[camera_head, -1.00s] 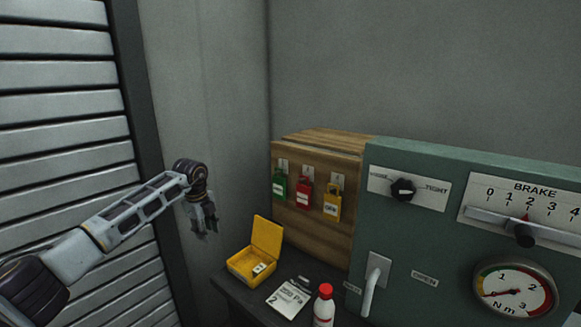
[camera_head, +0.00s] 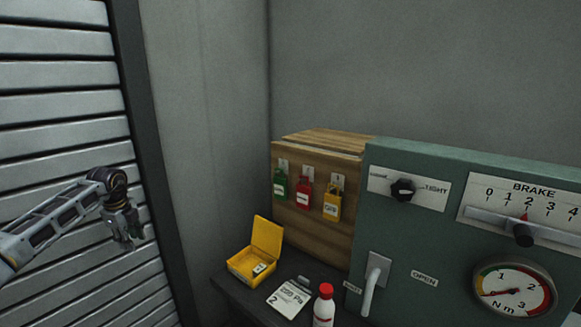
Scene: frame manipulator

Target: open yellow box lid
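The yellow box (camera_head: 241,266) stands on the dark table at the lower middle. Its lid (camera_head: 267,237) is raised and stands up at the back of the box. A small pale item (camera_head: 260,269) lies inside. My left gripper (camera_head: 133,240) hangs pointing down, well to the left of the box and apart from it, in front of the slatted shutter. It holds nothing that I can see; its fingers are small and dark, and their gap is hard to make out. My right gripper is not in the view.
A white card (camera_head: 289,298) and a red-capped bottle (camera_head: 324,306) are on the dark table (camera_head: 237,301) right of the box. A wooden case (camera_head: 310,230) with coloured padlocks stands behind. A green brake panel (camera_head: 420,240) with a lever fills the right.

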